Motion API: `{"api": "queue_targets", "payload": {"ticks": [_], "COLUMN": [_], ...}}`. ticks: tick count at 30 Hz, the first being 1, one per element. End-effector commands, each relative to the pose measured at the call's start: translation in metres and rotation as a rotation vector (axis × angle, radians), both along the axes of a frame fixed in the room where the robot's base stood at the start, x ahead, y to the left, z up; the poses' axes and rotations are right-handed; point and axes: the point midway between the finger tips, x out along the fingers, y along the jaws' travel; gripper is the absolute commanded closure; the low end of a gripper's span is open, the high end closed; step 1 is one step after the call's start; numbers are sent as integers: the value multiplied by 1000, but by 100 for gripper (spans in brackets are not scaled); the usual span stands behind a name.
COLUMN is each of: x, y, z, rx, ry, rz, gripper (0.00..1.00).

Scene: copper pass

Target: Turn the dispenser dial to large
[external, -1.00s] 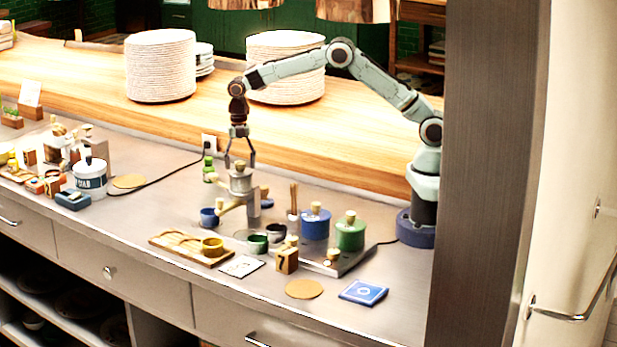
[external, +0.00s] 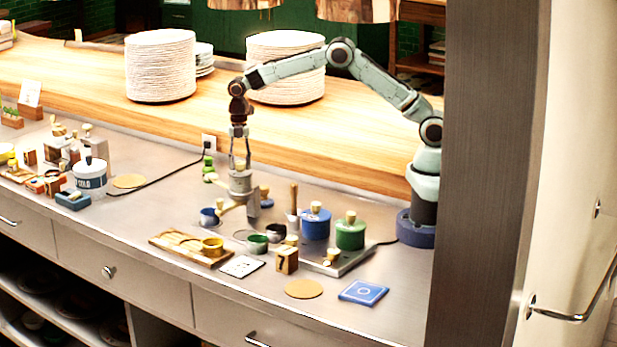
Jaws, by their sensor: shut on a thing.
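The dispenser (external: 241,185) is a grey metal cylinder on a stand with pale arms, in the middle of the steel counter. A small tan knob, which I take for its dial (external: 240,165), sits on top. My gripper (external: 240,166) points straight down over the dispenser, its two fingers closed on either side of this knob. The dial's markings are too small to read, so its setting cannot be told.
Blue (external: 316,225) and green (external: 350,236) lidded pots stand to the right. Green items (external: 209,168) stand close behind on the left. Stacked plates (external: 160,68) occupy the wooden ledge.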

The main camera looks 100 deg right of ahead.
Motion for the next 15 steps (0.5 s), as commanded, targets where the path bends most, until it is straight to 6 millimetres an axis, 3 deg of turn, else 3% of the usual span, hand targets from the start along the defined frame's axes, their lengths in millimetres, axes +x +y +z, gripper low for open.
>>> {"api": "queue_targets", "payload": {"ticks": [15], "x": [0], "y": [0], "z": [-1], "rx": [0], "ry": [1], "rz": [-470], "gripper": [100]}}
